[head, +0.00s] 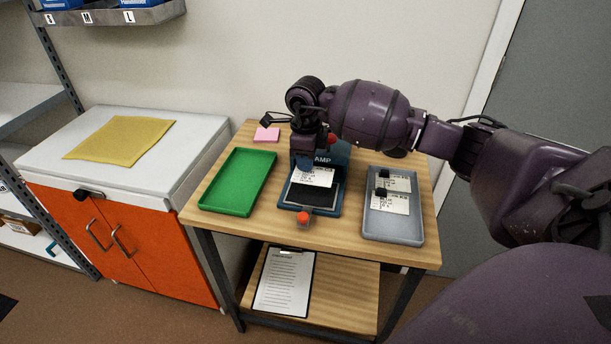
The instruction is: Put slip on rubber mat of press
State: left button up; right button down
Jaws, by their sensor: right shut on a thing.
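The press (333,156) is a blue unit lettered "AMP" in the middle of the wooden table, with a dark rubber mat (310,197) on its base. A white printed slip (316,177) is over the back part of the mat. My right gripper (318,165) reaches down at the press and is shut on this slip at its upper edge. Whether the slip touches the mat I cannot tell. The gripper hides part of the press head. Two more white slips, each with a black clip or block, lie in the grey tray (393,234). My left gripper is not in view.
A green tray (232,205) is empty to the left of the press. A pink note pad (267,134) lies behind it. A clipboard (285,281) lies on the lower shelf.

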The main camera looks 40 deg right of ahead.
aim_at(306, 176)
notch_tip(306, 176, down, 4)
jog(key=shift+f+b, duration=0.25)
jog(key=shift+b, duration=0.05)
jog(key=shift+f, duration=0.3)
jog(key=shift+f, duration=0.2)
jog(key=c, duration=1.1)
grip_release()
